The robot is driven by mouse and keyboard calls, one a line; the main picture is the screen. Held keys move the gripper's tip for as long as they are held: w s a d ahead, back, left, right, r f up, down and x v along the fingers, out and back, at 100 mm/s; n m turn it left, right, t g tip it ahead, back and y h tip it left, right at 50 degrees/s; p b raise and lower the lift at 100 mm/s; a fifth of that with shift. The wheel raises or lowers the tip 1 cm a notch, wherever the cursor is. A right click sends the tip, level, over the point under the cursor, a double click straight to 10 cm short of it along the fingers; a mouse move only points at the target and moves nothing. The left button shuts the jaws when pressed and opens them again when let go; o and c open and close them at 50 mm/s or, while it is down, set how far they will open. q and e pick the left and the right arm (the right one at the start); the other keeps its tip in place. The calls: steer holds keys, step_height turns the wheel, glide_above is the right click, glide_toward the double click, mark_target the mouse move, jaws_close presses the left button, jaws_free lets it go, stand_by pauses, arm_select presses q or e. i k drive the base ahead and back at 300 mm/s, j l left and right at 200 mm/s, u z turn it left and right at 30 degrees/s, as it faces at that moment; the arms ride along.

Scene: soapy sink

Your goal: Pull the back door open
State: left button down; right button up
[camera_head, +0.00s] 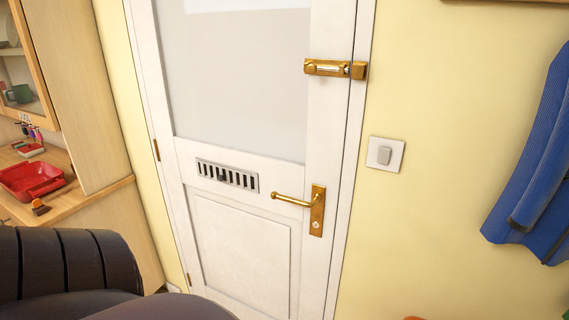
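The back door (238,248) is white with a large pale glass pane (235,80) in its upper half. It looks shut in its white frame. A brass lever handle (296,200) on a brass plate sits at its right side, with the lever pointing left. A brass bolt (328,68) is mounted higher up and reaches a brass keeper (359,70) on the frame. Dark parts of my own body show at the lower left. Neither of my grippers is in view.
A wooden counter (85,197) with a red tray (32,180) stands at the left, with a wooden cabinet (75,80) above it. A light switch (385,154) is on the yellow wall. Blue cloth (535,170) hangs at the far right. A slotted vent (227,175) is in the door.

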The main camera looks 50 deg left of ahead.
mark_target(228, 84)
steer(key=u, duration=2.05)
